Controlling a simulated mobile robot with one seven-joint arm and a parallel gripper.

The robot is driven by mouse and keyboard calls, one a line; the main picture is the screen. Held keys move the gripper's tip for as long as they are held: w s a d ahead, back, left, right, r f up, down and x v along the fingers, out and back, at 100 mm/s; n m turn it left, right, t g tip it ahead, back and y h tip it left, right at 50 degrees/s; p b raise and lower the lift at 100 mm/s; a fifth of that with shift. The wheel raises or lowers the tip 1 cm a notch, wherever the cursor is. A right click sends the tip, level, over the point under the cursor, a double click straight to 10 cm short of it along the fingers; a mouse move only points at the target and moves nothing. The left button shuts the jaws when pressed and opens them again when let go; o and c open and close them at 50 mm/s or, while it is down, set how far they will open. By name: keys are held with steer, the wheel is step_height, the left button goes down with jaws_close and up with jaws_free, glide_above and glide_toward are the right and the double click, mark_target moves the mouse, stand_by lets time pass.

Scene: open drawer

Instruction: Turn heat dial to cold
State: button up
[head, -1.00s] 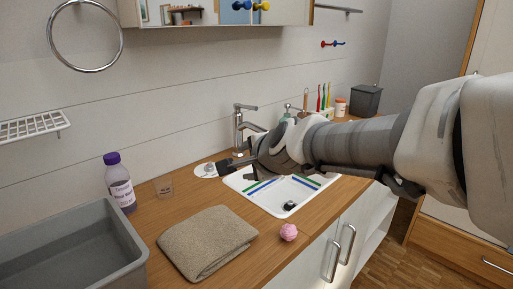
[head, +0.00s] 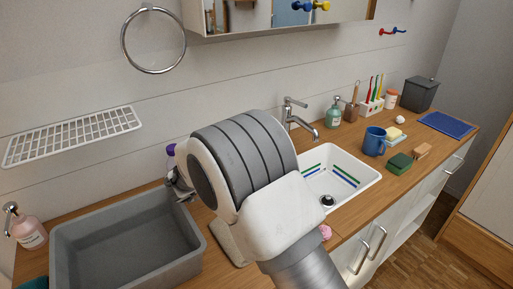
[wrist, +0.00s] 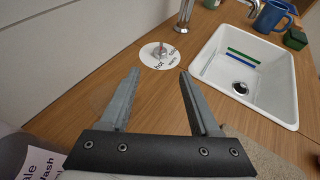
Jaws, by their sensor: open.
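The heat dial (wrist: 159,56) is a white disc with a small metallic knob, lying on the wooden counter left of the sink and near the tap base. It carries printed words, with "hot" legible at its lower edge. Which word the knob points to is too small to tell. My gripper (wrist: 158,72) is open and empty in the wrist view. The dial shows beyond the gap between its fingertips, apart from them. In the head view my arm hides the dial and most of the gripper.
The white sink (wrist: 287,98) is right of the dial, with the tap (head: 291,112) behind it. A grey bin (head: 70,240) and a purple-capped bottle (head: 171,149) stand left. A blue mug (head: 374,141) and sponges are beyond the sink. Bare counter (wrist: 125,43) surrounds the dial.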

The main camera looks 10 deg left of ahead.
steer(key=shift+f, duration=0.2)
steer(key=shift+w+d+f, duration=0.1)
steer(key=shift+w+f, duration=0.1)
steer(key=shift+w, duration=0.15)
steer(key=x, duration=1.6)
steer(key=shift+w+d, duration=0.1)
steer(key=shift+w, duration=0.1)
jaws_close()
